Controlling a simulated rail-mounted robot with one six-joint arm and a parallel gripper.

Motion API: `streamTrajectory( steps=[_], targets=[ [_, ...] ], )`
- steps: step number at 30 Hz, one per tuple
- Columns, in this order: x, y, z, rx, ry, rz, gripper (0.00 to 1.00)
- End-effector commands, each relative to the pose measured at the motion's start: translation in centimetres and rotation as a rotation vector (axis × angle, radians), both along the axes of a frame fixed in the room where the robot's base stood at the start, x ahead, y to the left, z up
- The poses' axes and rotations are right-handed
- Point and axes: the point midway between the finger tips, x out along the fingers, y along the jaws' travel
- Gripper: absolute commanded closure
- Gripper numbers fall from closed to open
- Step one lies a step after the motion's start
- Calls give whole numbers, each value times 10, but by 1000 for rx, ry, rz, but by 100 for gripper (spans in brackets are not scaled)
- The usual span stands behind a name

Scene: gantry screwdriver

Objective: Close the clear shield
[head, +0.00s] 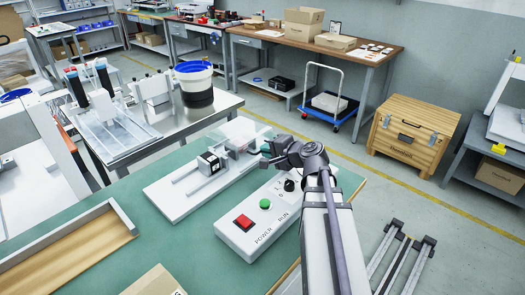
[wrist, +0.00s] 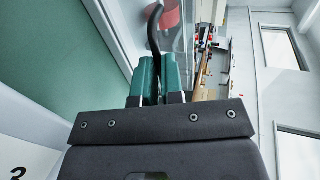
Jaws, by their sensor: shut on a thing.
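The clear shield (head: 238,130) is a pale see-through panel at the far end of the white fixture plate (head: 165,190) on the green table. Its exact tilt is hard to read in the head view. My gripper (head: 268,156) is at the shield's near right side. In the wrist view, my gripper's green finger pads (wrist: 150,78) are closed on a thin dark curved bar (wrist: 154,32), which looks like the shield's handle. A see-through panel edge (wrist: 188,30) shows beside it. The gripper hides part of the shield in the head view.
A white control box (head: 250,235) with a red switch, a green button and a black knob is close to my arm. A small black-and-white motor block (head: 210,163) sits on the fixture. A wooden-floored tray (head: 75,250) is at left.

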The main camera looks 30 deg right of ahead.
Motion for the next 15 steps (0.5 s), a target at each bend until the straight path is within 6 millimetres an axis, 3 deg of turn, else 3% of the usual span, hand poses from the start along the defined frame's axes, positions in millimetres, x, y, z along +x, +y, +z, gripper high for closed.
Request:
streamTrajectory(
  steps=[14,15],
  targets=[
    [-1,1,-3,4,1,2,100],
    [-1,1,-3,4,2,3,90]
  ],
)
